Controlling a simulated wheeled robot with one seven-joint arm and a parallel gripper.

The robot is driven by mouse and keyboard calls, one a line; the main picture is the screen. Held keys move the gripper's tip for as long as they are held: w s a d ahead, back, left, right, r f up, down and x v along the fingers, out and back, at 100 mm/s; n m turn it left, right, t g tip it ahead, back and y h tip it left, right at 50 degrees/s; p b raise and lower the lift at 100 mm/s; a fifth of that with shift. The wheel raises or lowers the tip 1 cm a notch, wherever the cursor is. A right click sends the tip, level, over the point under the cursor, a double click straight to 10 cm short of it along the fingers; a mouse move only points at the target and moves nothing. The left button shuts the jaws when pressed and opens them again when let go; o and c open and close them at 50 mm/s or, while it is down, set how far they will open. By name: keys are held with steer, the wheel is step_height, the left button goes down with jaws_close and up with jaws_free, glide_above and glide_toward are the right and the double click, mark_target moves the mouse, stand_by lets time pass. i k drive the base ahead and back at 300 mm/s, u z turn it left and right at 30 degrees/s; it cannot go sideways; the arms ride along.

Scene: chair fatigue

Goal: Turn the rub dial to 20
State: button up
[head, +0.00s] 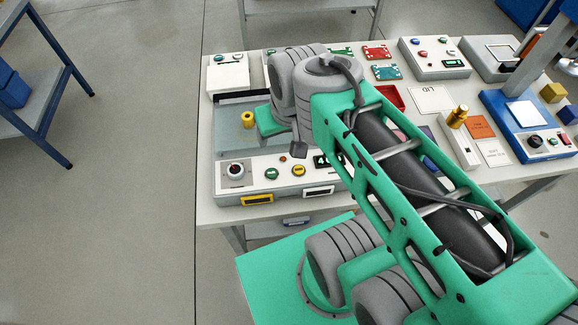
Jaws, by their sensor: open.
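I cannot read which dial is the rub dial. A round dial with a dark knob (235,170) sits at the left of the front panel of a grey machine (245,193). Another dark dial (535,141) is on the blue-based machine (515,125) at the right. Their scale marks are too small to read. My gripper (299,149) is mostly hidden behind my wrist; a grey finger-like part shows above the grey machine's panel, right of its dial. It seems apart from both dials, and I see nothing held.
Green (271,173) and yellow (299,170) buttons stand right of the left dial. A yellow knob (247,119) rises from the bed behind it. The white table (212,212) is crowded with boxes and cards. My arm covers its middle. Open floor (130,220) lies left.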

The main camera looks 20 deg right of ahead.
mark_target(236, 171)
steer(key=z, duration=0.05)
steer(key=k, duration=1.1)
steer(key=u, duration=0.7)
steer(key=i, duration=0.8)
steer(key=z, duration=0.55)
